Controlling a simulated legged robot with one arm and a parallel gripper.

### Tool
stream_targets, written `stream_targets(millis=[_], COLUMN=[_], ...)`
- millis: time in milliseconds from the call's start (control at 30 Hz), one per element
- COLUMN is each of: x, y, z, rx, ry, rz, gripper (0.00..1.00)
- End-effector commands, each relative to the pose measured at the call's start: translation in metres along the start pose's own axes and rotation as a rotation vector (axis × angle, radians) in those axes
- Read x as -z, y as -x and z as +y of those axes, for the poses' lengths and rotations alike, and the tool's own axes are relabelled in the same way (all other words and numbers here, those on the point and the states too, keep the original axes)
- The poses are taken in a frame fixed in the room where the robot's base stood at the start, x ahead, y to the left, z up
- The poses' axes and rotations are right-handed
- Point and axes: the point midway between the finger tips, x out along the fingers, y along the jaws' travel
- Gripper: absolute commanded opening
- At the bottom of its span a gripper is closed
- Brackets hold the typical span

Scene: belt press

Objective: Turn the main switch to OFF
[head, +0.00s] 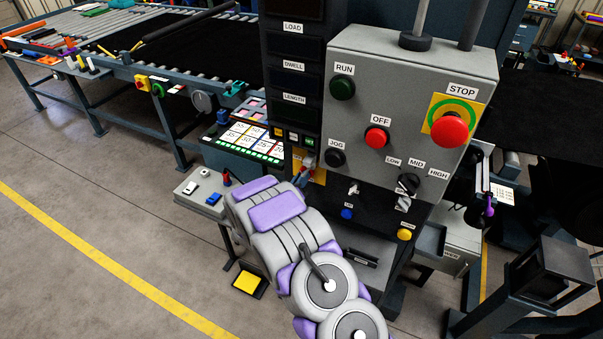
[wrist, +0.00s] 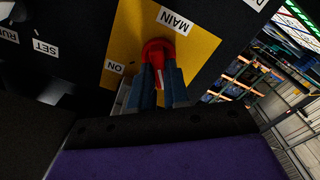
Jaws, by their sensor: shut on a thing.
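The main switch (wrist: 157,47) is a red rotary handle on a yellow plate (wrist: 198,48) in the wrist view. A MAIN label sits above it and an ON label at its lower left; no OFF label shows. My gripper (wrist: 161,76) is shut on the red handle, with a blue-grey finger on each side of it. The fingers hide part of the handle, and I cannot tell exactly which mark it points to. In the head view, my gripper (head: 308,166) reaches the panel's lower left, where my arm covers most of the yellow plate (head: 319,176).
Above and to the right is a grey control box (head: 405,110) with RUN, OFF, JOG and STOP buttons. A keypad panel (head: 243,137) stands left of my gripper. A small grey shelf (head: 203,193) lies lower left. The floor at left is open.

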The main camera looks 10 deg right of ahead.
Motion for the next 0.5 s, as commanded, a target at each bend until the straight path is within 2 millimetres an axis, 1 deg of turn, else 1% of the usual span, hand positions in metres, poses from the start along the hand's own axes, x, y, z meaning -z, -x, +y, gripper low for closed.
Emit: stream_targets(millis=[33,233,500], x=[0.0046,0.004,0.0032], y=[0.0002,0.0002,0.0002], z=[-0.0004,-0.0022,-0.004], rx=[0.003,0.003,0.004], ry=[0.025,0.116,0.168], rz=[0.005,0.007,0.008], gripper=[0.0,0.0,0.0])
